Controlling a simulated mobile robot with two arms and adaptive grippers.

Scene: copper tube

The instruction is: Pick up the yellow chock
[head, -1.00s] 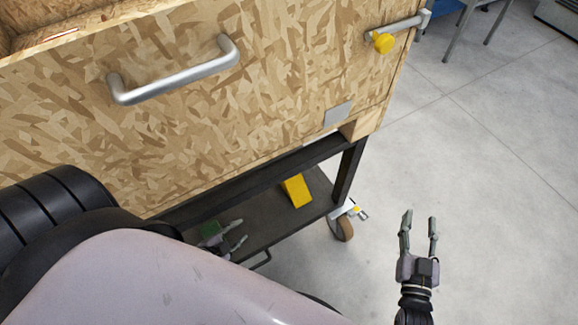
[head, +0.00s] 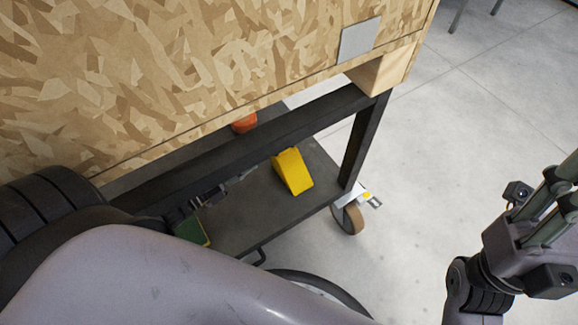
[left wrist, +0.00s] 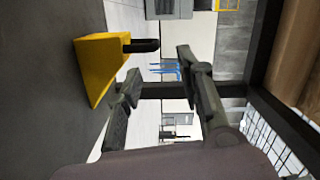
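The yellow chock (head: 292,171) is a wedge resting on the dark lower shelf of the cart, near its right end. In the left wrist view the chock (left wrist: 97,66) is at the upper left, just beyond the fingertips and outside the gap between them. My left gripper (left wrist: 160,63) is open and empty. In the head view it is low over the shelf, left of the chock, and mostly hidden by my arm. My right gripper (head: 566,182) is at the right edge of the head view, far from the chock, its fingers apart and empty.
The wooden box (head: 200,70) overhangs the shelf (head: 245,220). A black frame rail (head: 255,140) and corner leg (head: 362,140) border the chock. A green object (head: 193,230) is at the shelf's left, and an orange one (head: 244,124) behind the rail.

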